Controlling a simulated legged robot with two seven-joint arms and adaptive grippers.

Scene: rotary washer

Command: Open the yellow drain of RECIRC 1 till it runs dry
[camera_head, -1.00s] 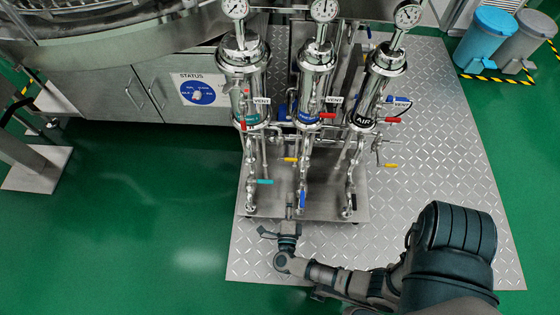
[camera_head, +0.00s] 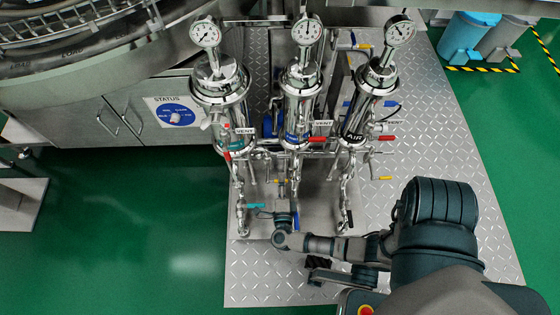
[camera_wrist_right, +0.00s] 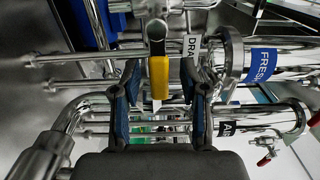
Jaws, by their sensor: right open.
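In the right wrist view a yellow lever handle (camera_wrist_right: 159,78) hangs from a metal valve beside a white tag reading "DRA", the rest hidden. My right gripper (camera_wrist_right: 160,95) is open, one dark finger on each side of the handle; I cannot tell whether either touches it. In the head view my right gripper (camera_head: 283,192) reaches in low between the left and middle filter columns. The left column (camera_head: 222,95) has a teal label too small to read. Which column the handle belongs to, and any drain flow, I cannot tell. My left gripper is out of view.
The middle column shows a blue FRESH label (camera_wrist_right: 265,64); the right one is marked AIR (camera_head: 354,137). The diamond plate floor (camera_head: 455,150) is clear at right.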

